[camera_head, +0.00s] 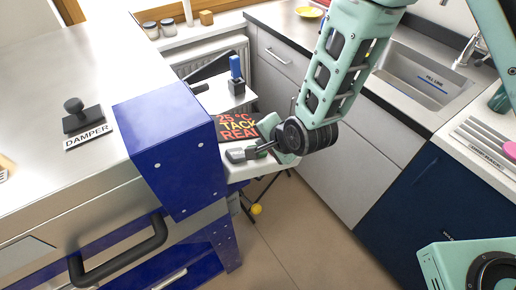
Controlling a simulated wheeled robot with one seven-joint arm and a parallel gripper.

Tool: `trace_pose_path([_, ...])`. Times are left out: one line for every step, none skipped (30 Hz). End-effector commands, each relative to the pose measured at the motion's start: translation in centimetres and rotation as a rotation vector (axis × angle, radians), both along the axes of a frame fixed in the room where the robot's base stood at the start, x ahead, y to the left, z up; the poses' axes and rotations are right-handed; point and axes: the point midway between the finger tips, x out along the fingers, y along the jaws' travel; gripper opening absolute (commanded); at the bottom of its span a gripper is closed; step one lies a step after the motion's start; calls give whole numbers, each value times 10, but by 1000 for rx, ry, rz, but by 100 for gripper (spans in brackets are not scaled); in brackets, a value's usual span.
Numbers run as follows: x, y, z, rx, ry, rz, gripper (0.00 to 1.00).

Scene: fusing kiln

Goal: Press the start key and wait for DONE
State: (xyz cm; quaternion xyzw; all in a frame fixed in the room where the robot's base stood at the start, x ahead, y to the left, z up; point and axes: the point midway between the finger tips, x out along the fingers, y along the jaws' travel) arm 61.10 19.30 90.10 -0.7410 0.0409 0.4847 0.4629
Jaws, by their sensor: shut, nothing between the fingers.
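A dark display (229,124) sits in the middle of the camera_head view, beyond the blue kiln post. It shows "25 °C", "TACK" and a line starting "REA" in yellow, orange and red letters; its right side is covered by my gripper. My gripper (236,156) is shut and empty, its fingertips low in front of the display over a pale panel (236,174). I cannot tell whether the fingers touch the panel. No start key can be made out; my gripper hides part of the panel.
The steel kiln (60,55) with a blue post (172,140), a black handle (122,254) and a "DAMPER" knob (74,112) fills the left. A blue upright piece (236,68) stands behind the display. Counters with a sink (415,80) stand right. Open floor (310,235) lies between.

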Motion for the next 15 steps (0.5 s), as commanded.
trace_pose_path([0,0,-1,0,0,0,0])
trace_pose_path([0,0,-1,0,0,0,0])
trace_pose_path([0,0,-1,0,0,0,0])
trace_pose_path([0,0,-2,0,0,0,0])
trace_pose_path([0,1,-2,0,0,0,0])
trace_pose_path([0,1,-2,0,0,0,0])
trace_pose_path([-1,1,-3,0,0,0,0])
trace_pose_path([-1,1,-3,0,0,0,0])
trace_pose_path([-1,1,-4,-1,0,1,0])
trace_pose_path([-1,1,-4,-1,0,1,0])
trace_pose_path([-1,1,-4,-1,0,1,0])
trace_pose_path([-1,2,-5,-1,0,1,0])
trace_pose_path([-1,2,-5,-1,0,1,0])
trace_pose_path([-1,2,-5,-1,0,1,0])
trace_pose_path([-1,2,-6,-1,0,1,0])
